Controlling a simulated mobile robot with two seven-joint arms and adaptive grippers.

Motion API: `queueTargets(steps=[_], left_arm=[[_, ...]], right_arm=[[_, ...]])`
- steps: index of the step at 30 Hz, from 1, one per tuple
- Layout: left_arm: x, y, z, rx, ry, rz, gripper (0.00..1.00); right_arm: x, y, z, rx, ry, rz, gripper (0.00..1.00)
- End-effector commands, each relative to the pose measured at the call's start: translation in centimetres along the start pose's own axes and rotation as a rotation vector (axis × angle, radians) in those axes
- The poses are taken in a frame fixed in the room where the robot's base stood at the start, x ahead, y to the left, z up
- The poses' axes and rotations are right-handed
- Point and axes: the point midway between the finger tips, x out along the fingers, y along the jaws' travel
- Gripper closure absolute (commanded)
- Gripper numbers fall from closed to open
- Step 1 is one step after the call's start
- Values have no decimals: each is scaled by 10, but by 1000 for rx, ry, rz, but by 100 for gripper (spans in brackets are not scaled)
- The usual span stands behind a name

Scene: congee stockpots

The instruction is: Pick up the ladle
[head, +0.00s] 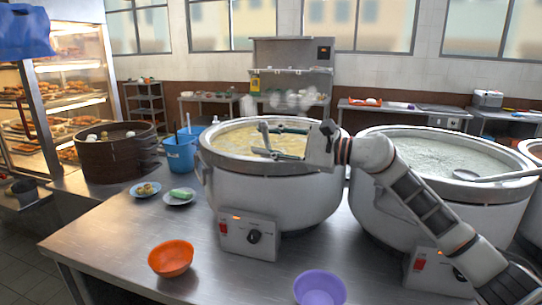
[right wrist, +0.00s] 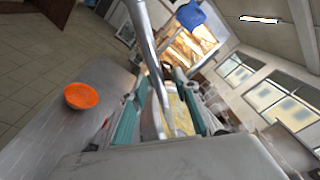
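My right gripper (head: 278,141) reaches in from the right over the near rim of the left stockpot (head: 270,195), which holds yellowish congee. Its two teal-padded fingers are apart, and they also show in the right wrist view (right wrist: 160,110). In that view a grey metal rod, which looks like a ladle handle (right wrist: 147,45), runs between the fingers, with a gap to the pads. In the head view a short grey piece shows by the fingertips; I cannot tell whether it is the handle. Another ladle (head: 495,177) rests across the right stockpot (head: 440,200). My left gripper is out of view.
An orange bowl (head: 171,258) and a purple bowl (head: 320,288) stand on the steel counter (head: 115,235) in front. Two small plates, a blue bucket (head: 181,153) and a brown steamer (head: 115,155) stand left of the pot. Bare counter lies at front left.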

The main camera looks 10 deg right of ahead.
Motion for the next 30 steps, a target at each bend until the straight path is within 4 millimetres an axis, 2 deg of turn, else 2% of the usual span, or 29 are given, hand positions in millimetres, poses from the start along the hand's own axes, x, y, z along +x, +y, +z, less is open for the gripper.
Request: queueTargets(steps=[4, 5, 8, 9, 23, 30], left_arm=[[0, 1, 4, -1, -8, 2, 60], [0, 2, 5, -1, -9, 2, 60], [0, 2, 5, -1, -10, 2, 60], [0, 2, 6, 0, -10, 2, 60], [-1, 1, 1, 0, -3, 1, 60], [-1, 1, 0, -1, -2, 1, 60]], right_arm=[[0, 0, -1, 0, 1, 0, 70], [0, 0, -1, 0, 1, 0, 72], [0, 0, -1, 0, 1, 0, 98], [0, 0, -1, 0, 1, 0, 100], [-1, -3, 2, -2, 0, -1, 100], [-1, -25, 18, -6, 0, -3, 100]])
